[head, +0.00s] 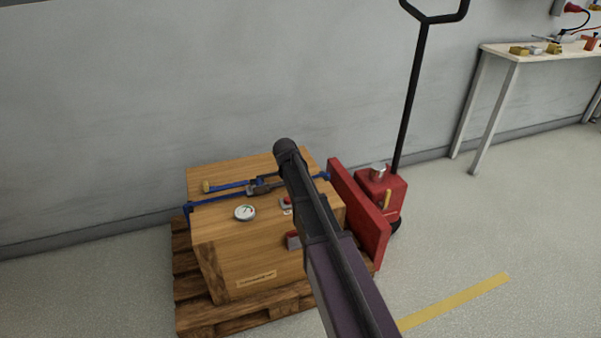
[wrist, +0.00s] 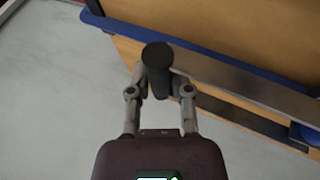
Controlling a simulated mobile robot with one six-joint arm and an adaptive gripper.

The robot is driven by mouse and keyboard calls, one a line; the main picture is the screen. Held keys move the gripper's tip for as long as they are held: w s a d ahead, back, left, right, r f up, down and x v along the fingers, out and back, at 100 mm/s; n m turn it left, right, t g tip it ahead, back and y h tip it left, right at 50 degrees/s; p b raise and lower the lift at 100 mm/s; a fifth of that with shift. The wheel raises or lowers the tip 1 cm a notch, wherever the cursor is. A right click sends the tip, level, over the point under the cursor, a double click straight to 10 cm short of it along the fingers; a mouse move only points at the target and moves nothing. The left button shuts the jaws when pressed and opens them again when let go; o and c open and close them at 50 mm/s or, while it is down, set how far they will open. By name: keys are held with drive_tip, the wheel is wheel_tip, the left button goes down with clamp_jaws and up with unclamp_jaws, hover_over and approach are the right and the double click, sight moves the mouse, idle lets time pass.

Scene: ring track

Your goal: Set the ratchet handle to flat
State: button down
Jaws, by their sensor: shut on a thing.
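In the wrist view, my gripper (wrist: 158,88) is shut on the dark, round-ended grip of the ratchet handle (wrist: 157,55). The handle's grey metal bar (wrist: 235,84) runs right from the grip, beside a blue strap (wrist: 200,43). In the head view, the blue strap (head: 218,198) crosses the top of a wooden crate (head: 225,255). Dark ratchet parts (head: 258,187) show near its middle. My arm covers part of the crate there, and I cannot make out the gripper or the handle's angle clearly.
The crate stands on a wooden pallet (head: 195,322), with a round gauge (head: 245,212) on it. A red pallet truck (head: 358,213) with a tall black handle (head: 411,95) is close on the right. A bench (head: 500,50) stands farther right. The wall is behind; floor is open at front right.

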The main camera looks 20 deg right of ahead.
drive_tip(key=shift+d+f, duration=0.1)
drive_tip(key=shift+d, duration=0.15)
drive_tip(key=c, duration=0.5)
unclamp_jaws()
drive_tip(key=shift+f, duration=0.15)
drive_tip(key=shift+c, duration=0.2)
drive_tip(key=shift+a, duration=0.1)
